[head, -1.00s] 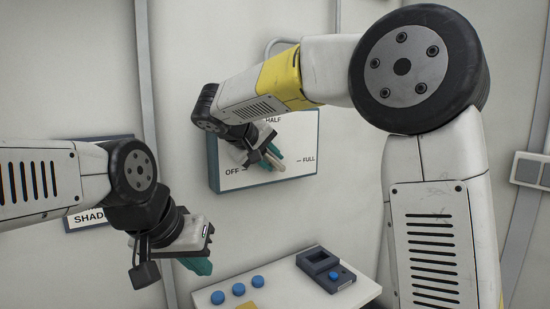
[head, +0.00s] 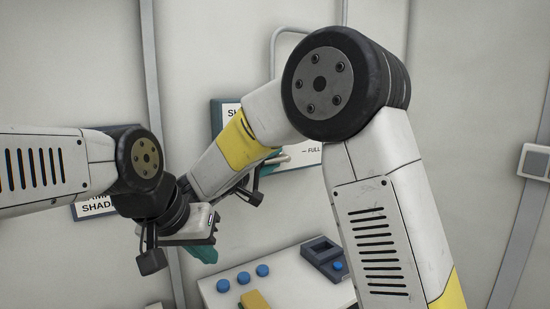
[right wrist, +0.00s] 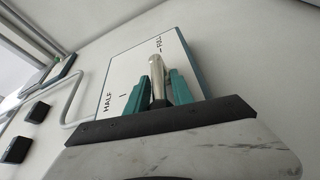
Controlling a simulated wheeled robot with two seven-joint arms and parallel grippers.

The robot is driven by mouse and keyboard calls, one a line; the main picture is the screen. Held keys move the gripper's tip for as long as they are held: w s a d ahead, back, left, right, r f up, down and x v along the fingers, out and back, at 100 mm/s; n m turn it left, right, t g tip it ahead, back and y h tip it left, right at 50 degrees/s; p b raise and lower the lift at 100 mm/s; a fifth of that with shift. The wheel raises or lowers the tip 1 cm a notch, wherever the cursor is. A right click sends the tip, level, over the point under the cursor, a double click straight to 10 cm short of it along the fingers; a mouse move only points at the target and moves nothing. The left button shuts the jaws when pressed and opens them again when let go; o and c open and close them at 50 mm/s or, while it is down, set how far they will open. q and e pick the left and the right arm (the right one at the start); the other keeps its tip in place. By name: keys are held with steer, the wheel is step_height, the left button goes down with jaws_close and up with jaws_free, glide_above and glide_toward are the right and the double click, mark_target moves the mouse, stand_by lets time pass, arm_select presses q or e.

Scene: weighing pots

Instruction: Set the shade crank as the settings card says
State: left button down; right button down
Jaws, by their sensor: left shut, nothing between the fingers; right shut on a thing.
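The shade crank panel (head: 222,112) hangs on the back wall, mostly covered by my right arm in the head view; its FULL mark shows at the right. In the right wrist view, its white face (right wrist: 118,78) shows HALF and FULL marks. My right gripper (right wrist: 166,84) is shut on the crank's metal handle (right wrist: 157,92), with teal fingers on both sides. Which mark the crank points at I cannot tell. My left gripper (head: 203,253) is shut and empty, low at the left. A wall card (head: 95,207) reading "SHAD" is partly hidden behind my left arm.
A white table (head: 285,285) below the panel holds several blue knobs (head: 243,277), a yellow block (head: 255,300) and a dark device (head: 324,256) with a blue button. A grey switch box (head: 535,162) is on the right wall.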

steer(key=shift+f, duration=0.15)
stand_by(0.3)
steer(key=c, duration=1.4)
jaws_free()
